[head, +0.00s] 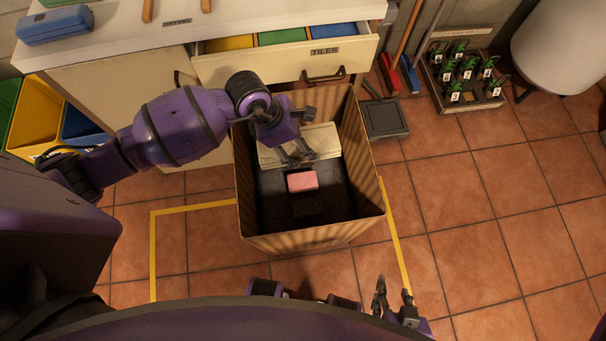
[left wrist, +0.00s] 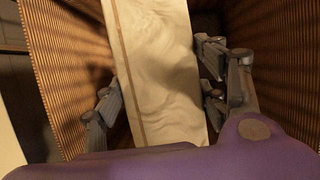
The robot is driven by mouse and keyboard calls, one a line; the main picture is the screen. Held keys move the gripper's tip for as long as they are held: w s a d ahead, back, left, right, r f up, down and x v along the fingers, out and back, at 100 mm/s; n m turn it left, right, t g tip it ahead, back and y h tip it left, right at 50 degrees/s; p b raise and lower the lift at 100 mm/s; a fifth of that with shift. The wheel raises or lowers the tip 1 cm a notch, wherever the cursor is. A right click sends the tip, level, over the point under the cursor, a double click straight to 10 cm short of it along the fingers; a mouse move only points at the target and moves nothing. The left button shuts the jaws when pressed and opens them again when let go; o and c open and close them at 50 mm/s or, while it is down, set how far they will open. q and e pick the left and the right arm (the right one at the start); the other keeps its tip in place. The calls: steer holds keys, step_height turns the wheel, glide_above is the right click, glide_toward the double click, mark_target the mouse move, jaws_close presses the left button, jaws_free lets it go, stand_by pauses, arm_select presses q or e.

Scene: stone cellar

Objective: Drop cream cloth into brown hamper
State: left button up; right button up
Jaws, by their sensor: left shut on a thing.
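The brown striped hamper (head: 311,237) stands open on the tiled floor. My left arm reaches in over its left rim, and my left gripper (head: 296,155) points down inside the opening. It is shut on the cream cloth (head: 322,141), a flat folded piece near the hamper's back wall. In the left wrist view the cloth (left wrist: 163,70) runs between the two fingers, with the striped hamper walls (left wrist: 70,65) on both sides. Whether the cloth touches the hamper bottom I cannot tell. My right gripper (head: 394,301) is open and empty, low in the head view, outside the hamper.
A pink block-like item (head: 302,181) lies in the hamper. Behind is a cabinet with an open drawer (head: 290,67) labelled TILES. A dark flat box (head: 385,119) and a plant rack (head: 466,100) stand to the right.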

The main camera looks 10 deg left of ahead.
arm_select(q)
steer(key=shift+w+f, duration=0.1)
arm_select(e)
steer(key=shift+a, duration=0.1)
arm_select(q)
steer(key=o, duration=1.1)
steer(key=shift+c, duration=0.2)
steer(key=o, duration=0.4)
steer(key=shift+o, duration=0.2)
arm_select(e)
steer(key=shift+s+f, duration=0.25)
steer(key=shift+s, duration=0.05)
arm_select(q)
steer(key=v, duration=1.2)
